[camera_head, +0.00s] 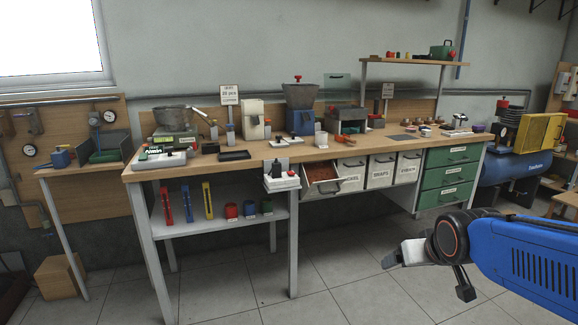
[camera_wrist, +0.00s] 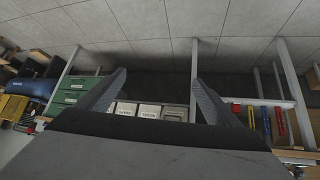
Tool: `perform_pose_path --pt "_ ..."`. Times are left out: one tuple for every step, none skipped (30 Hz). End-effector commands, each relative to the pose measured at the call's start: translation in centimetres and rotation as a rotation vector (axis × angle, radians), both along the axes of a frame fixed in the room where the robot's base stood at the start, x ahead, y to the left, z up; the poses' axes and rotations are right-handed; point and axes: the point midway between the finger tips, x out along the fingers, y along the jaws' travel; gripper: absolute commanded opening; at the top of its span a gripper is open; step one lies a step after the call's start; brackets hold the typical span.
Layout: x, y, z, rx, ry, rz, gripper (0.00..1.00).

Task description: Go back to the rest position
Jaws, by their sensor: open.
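My blue arm reaches in from the right edge of the head view, and my gripper (camera_head: 398,257) is at its left end, over the floor in front of the workbench (camera_head: 225,158). In the wrist view my gripper (camera_wrist: 160,82) shows two dark fingers wide apart with nothing between them. The wrist view is turned over, with the floor at the top and the bench at the bottom. My gripper is apart from the bench and everything on it.
An open drawer (camera_head: 322,182) with reddish contents juts from the bench front beside closed white bins (camera_head: 379,171). Green drawers (camera_head: 449,177) stand to their right. A blue compressor tank (camera_head: 510,168) is at the far right. The tiled floor (camera_head: 330,275) before the bench is clear.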

Motion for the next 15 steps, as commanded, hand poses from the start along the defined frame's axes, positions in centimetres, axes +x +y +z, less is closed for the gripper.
perform_pose_path --pt "-2.0 0.0 0.0 0.003 0.026 -0.004 0.86" --pt "-3.2 0.0 -0.2 0.005 0.045 -0.005 0.86" --pt "-4.7 0.1 -0.3 0.009 0.071 -0.008 0.86" --pt "-5.9 0.1 -0.5 0.012 0.090 -0.010 0.86" --pt "-7.1 0.1 -0.6 0.015 0.110 -0.011 0.86" --pt "-8.6 0.2 -0.9 0.017 0.135 -0.013 0.86" --pt "-9.7 0.2 -1.1 0.020 0.154 -0.014 0.86" --pt "-10.8 0.3 -1.2 0.023 0.172 -0.014 0.86" --pt "-12.1 0.3 -1.4 0.027 0.194 -0.015 0.86" --pt "-13.1 0.4 -1.6 0.029 0.210 -0.015 0.86" --pt "-13.9 0.4 -1.7 0.032 0.225 -0.015 0.86" --pt "-15.0 0.5 -1.9 0.034 0.243 -0.015 0.86" --pt "-15.6 0.6 -2.1 0.036 0.254 -0.014 0.86" --pt "-16.2 0.6 -2.2 0.038 0.264 -0.014 0.86" --pt "-16.9 0.6 -2.3 0.039 0.277 -0.014 0.86"
